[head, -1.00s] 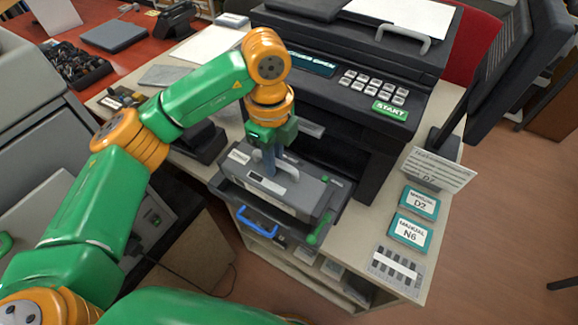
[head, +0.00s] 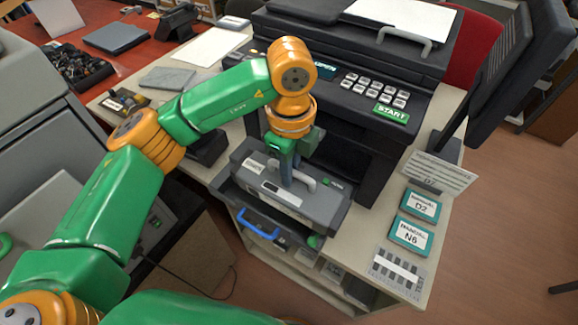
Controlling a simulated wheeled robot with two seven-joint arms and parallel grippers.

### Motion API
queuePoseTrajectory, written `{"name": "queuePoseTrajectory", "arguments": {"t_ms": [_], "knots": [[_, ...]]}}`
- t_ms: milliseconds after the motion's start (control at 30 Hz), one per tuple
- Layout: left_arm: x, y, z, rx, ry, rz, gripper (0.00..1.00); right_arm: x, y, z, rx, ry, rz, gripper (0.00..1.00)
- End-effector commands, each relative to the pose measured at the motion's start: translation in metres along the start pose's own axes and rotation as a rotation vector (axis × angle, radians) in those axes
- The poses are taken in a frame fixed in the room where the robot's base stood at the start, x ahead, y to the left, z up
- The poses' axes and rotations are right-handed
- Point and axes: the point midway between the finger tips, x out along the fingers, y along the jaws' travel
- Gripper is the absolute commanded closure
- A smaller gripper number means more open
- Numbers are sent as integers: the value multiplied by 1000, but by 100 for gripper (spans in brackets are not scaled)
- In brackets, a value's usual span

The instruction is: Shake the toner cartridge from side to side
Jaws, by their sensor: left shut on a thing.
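The grey toner cartridge (head: 318,207) is a long box with a handle on top, labels and a green end. It is held in front of the black printer, over the pulled-out tray with the blue handle (head: 258,223). My left gripper (head: 289,174) reaches down from above and is shut on the cartridge's handle; the fingertips are partly hidden. Whether the cartridge's underside touches the tray cannot be told. My right gripper is not in view.
The black printer (head: 340,145) stands right behind the cartridge. Two manuals (head: 421,205) and a grey patterned card (head: 397,269) lie on the counter to the right. A sign card (head: 440,172) stands near them. A red table (head: 130,60) is at the back left.

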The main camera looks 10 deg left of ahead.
Motion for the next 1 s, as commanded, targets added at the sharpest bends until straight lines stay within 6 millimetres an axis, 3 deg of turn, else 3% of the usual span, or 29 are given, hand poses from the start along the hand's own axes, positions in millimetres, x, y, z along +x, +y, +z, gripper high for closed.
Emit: {"name": "queuePoseTrajectory", "arguments": {"t_ms": [200, 467, 567, 800, 1000], "knots": [[1, 0, 44, -7, -1, -2, 100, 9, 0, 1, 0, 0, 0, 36], [-1, 0, 51, -2, 0, -2, 100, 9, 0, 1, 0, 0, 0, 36], [-1, 0, 46, 2, 0, -2, 100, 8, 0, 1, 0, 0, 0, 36], [-1, 0, 0, 3, 0, -2, 100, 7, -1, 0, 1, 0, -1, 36], [0, 0, -5, -2, 0, -2, 100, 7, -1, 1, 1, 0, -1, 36]]}}
